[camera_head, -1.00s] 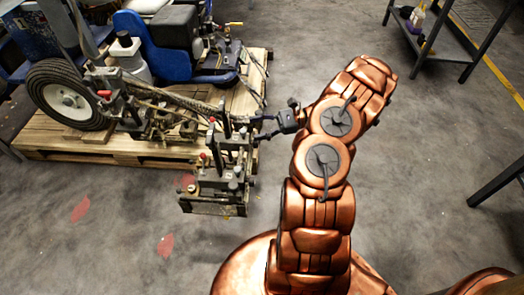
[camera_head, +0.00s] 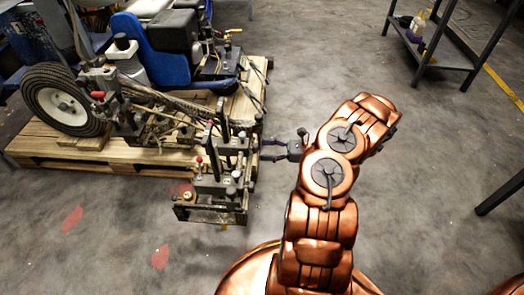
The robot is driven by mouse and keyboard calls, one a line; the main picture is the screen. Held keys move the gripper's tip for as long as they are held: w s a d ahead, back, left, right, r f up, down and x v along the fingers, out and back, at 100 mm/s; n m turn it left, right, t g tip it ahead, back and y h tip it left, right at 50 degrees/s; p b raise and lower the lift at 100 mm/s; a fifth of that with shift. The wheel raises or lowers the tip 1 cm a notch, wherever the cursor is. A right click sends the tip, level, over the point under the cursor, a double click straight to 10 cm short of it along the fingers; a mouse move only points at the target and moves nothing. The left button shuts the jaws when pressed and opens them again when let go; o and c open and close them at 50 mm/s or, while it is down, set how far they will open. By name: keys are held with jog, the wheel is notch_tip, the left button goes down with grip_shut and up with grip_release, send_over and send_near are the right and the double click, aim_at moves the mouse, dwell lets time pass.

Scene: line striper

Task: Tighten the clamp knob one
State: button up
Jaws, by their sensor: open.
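The line striper's front clamp assembly (camera_head: 222,185) is a dark metal frame with posts, knobs and a plate at its foot. It reaches out past the pallet's front right corner. A small red knob (camera_head: 199,160) tops a post on its left side. Several small dark knobs sit on the assembly, and I cannot tell which is clamp knob one. My gripper (camera_head: 264,149) is open and empty, its black fingers pointing left at the assembly's right side. The fingertips are very close to it; contact cannot be made out.
The striper stands on a wooden pallet (camera_head: 100,157) with a black-tyred wheel (camera_head: 65,105) and blue seat (camera_head: 165,63). A dark metal shelf (camera_head: 440,60) holding bottles stands at the upper right. The floor between shelf and pallet is clear.

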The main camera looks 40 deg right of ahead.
jog(key=shift+x, duration=1)
jog(key=c, duration=1.2)
jog(key=shift+o, duration=0.2)
jog(key=shift+r+p, duration=0.1)
jog(key=shift+p, duration=0.2)
